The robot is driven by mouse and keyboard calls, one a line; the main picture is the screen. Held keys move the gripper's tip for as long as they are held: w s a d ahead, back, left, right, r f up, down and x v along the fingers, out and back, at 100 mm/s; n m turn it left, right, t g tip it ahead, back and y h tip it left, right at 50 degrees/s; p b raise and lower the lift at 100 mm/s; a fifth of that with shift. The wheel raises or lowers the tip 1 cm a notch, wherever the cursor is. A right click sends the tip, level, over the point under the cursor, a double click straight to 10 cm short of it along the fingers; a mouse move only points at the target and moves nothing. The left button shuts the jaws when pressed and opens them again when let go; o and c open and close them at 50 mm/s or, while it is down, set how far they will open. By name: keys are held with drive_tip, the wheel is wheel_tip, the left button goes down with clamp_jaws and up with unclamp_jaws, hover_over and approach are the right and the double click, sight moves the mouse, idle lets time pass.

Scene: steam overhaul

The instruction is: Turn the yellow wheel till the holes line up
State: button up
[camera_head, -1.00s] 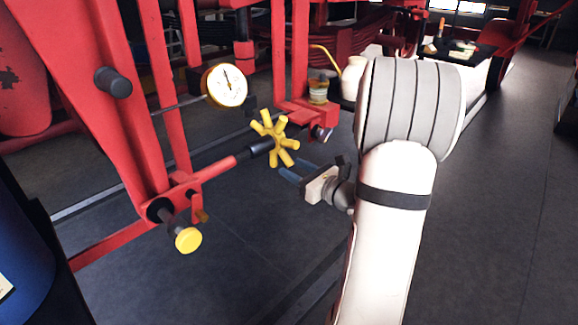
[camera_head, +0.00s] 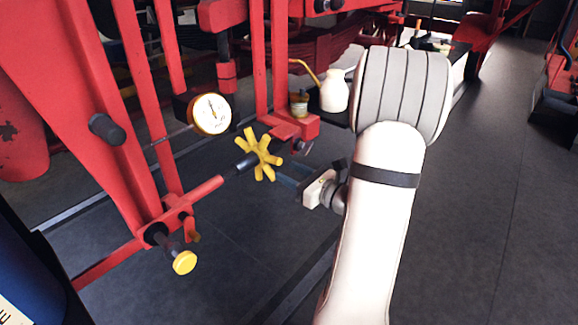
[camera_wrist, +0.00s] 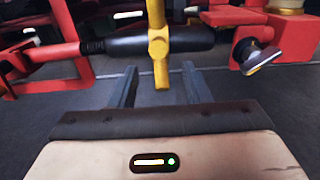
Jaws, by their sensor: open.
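The yellow wheel (camera_head: 259,154) is a hub with several stubby spokes on a dark shaft, held at the red frame. In the wrist view a yellow spoke (camera_wrist: 159,60) stands upright in front of the dark shaft (camera_wrist: 185,40). My gripper (camera_head: 279,176) is just right of and below the wheel. Its two blue-grey fingers are apart, and in the wrist view my gripper (camera_wrist: 160,78) is open with the spoke's lower end between the fingers in the picture. Contact cannot be told. I cannot make out the holes.
A white dial gauge (camera_head: 211,114) and a yellow-capped knob (camera_head: 185,262) are on the red frame (camera_head: 112,130), left of the wheel. A cream oil can (camera_head: 333,92) and a small jar (camera_head: 299,103) stand behind it. The floor at right is clear.

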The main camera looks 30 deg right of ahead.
sight(276, 162)
drive_tip(key=shift+w+a+r+p, duration=0.2)
drive_tip(key=shift+w+a+r, duration=0.1)
drive_tip(key=shift+w, duration=0.6)
drive_tip(key=shift+w+a+r+p, duration=0.2)
drive_tip(key=shift+w+a, duration=0.15)
drive_tip(key=shift+w, duration=0.5)
drive_tip(key=shift+w+a+r+p, duration=0.2)
drive_tip(key=shift+w+a+r, duration=0.1)
drive_tip(key=shift+w, duration=0.6)
clamp_jaws()
drive_tip(key=shift+f, duration=0.2)
drive_tip(key=shift+s+f+b, duration=0.1)
drive_tip(key=shift+f+b, duration=1)
drive_tip(key=shift+f, duration=0.15)
